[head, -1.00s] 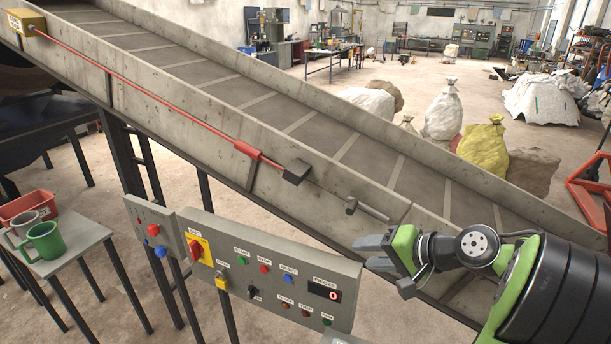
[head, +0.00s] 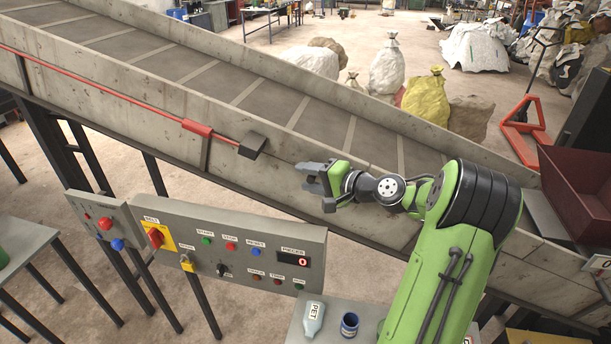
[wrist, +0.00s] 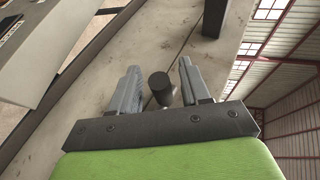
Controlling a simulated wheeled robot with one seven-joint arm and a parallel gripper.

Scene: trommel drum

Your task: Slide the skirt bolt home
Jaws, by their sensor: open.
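The skirt bolt's dark round handle (wrist: 160,84) shows in the wrist view, between the two fingers of my gripper (wrist: 159,66). A gap shows on both sides of the handle, and its lower part is hidden by the gripper body. In the head view my gripper (head: 309,178) is at the conveyor's side skirt (head: 285,195), right of a black block on the skirt. The bolt itself is hidden there behind the fingers. My gripper is open and holds nothing.
A red rod (head: 100,85) runs along the skirt to the black block (head: 251,145). A control panel (head: 225,250) stands below my gripper. A dark red bin (head: 585,190) is at the right.

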